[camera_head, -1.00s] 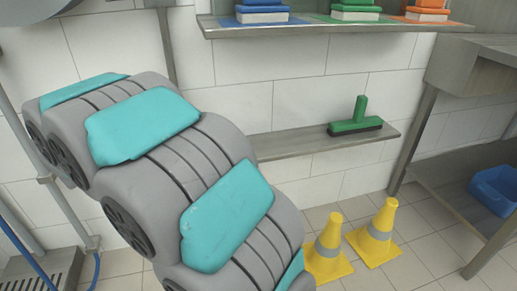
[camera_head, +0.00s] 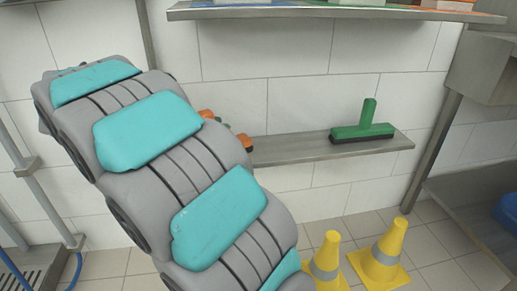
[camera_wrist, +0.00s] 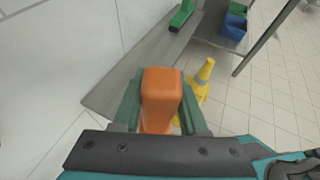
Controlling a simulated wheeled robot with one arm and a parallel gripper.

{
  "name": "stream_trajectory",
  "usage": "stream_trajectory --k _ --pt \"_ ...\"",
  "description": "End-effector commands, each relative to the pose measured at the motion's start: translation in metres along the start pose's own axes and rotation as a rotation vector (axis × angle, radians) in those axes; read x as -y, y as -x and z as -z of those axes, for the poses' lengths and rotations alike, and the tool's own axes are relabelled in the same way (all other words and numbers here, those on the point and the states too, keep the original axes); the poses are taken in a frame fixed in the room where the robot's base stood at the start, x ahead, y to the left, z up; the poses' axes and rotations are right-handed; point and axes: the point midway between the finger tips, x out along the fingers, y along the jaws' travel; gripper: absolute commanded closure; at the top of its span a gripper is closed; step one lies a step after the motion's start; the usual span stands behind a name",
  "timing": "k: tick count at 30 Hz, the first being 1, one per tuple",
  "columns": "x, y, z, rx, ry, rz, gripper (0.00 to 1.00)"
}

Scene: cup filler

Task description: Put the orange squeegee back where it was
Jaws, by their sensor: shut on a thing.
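My gripper (camera_wrist: 160,106) is shut on the orange squeegee (camera_wrist: 160,88), with a green finger on each side of its upright handle in the wrist view. In the head view, small orange parts of the squeegee (camera_head: 245,141) show past my arm, near the left part of the lower shelf (camera_head: 290,153). The shelf also shows below the squeegee in the wrist view (camera_wrist: 112,92). I cannot tell whether the squeegee touches the shelf.
A green squeegee (camera_head: 362,125) stands on the right part of the lower shelf. An upper shelf (camera_head: 330,12) runs above. Two yellow cones (camera_head: 380,255) stand on the floor at right, near a metal table (camera_head: 470,205). The shelf between the squeegees is clear.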

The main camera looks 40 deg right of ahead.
Motion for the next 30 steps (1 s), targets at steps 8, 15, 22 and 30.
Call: stream_trajectory --k 8,15,22,30 --pt "-0.014 -0.044 -0.01 -0.002 -0.01 0.015 1.0" --pt "-0.036 -0.096 -0.025 0.0 -0.007 0.016 1.0" --pt "-0.051 -0.125 -0.037 0.001 -0.008 0.01 1.0" --pt "-0.058 -0.142 -0.042 0.0 -0.008 0.012 1.0"
